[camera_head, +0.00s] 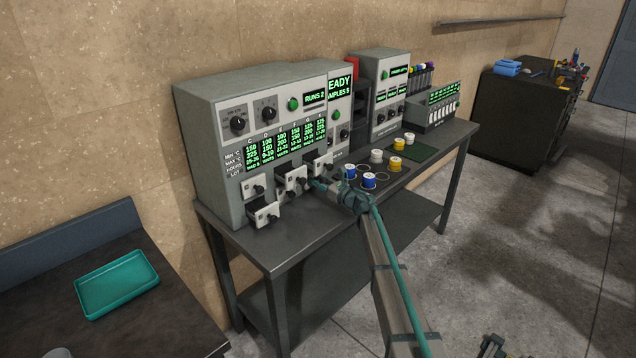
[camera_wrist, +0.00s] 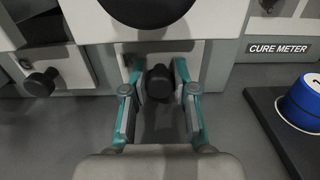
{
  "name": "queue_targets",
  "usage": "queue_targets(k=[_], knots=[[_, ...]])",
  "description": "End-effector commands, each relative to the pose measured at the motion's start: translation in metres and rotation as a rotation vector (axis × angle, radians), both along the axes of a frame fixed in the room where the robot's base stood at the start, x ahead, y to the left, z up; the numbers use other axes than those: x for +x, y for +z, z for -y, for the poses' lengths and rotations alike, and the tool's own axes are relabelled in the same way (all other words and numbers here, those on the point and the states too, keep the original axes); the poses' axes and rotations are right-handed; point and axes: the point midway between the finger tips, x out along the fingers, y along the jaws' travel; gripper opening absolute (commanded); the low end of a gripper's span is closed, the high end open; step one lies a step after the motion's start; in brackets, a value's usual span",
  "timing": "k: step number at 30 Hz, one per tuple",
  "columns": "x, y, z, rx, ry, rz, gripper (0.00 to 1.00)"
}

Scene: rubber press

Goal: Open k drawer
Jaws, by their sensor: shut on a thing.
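The grey cabinet (camera_head: 205,150) in the head view has small white drawers with black knobs under its green display. The display has lettered columns, but I cannot match a letter to each drawer, so I cannot tell which is k. My gripper (camera_head: 318,184) is low at the right end of the drawers. In the wrist view my gripper (camera_wrist: 160,95) has its teal-edged fingers on either side of a black knob (camera_wrist: 158,80) and is shut on it. That drawer's front is mostly hidden. Another drawer knob (camera_wrist: 40,82) shows to the left.
The lower left drawer (camera_head: 267,215) stands out from the cabinet; another drawer (camera_head: 291,179) also juts out. A larger black knob (camera_wrist: 148,8) hangs above my gripper. Blue, white and yellow spools (camera_head: 369,180) stand on a dark mat to the right. The bench front (camera_head: 285,245) is clear.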

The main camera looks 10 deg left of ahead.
Motion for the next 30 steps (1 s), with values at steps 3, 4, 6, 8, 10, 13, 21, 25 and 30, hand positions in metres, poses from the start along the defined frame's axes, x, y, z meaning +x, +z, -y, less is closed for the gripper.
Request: queue_targets(k=[3,4,6,8,10,13,21,25,30], knots=[[-0.014,-0.003,0.015,0.000,-0.002,0.001,0.00],[-0.017,-0.004,0.019,0.000,-0.002,0.001,0.00],[-0.022,-0.003,0.026,0.000,-0.001,0.002,0.00],[-0.024,-0.002,0.030,0.000,-0.001,0.001,0.00],[-0.024,0.000,0.030,0.000,0.000,0.000,0.00],[-0.023,0.000,0.029,0.000,0.000,0.000,0.00],[-0.023,0.000,0.029,0.000,0.000,0.000,0.52],[-0.023,0.000,0.029,0.000,0.000,0.000,0.52],[-0.023,0.000,0.030,0.000,0.000,0.000,0.52]])
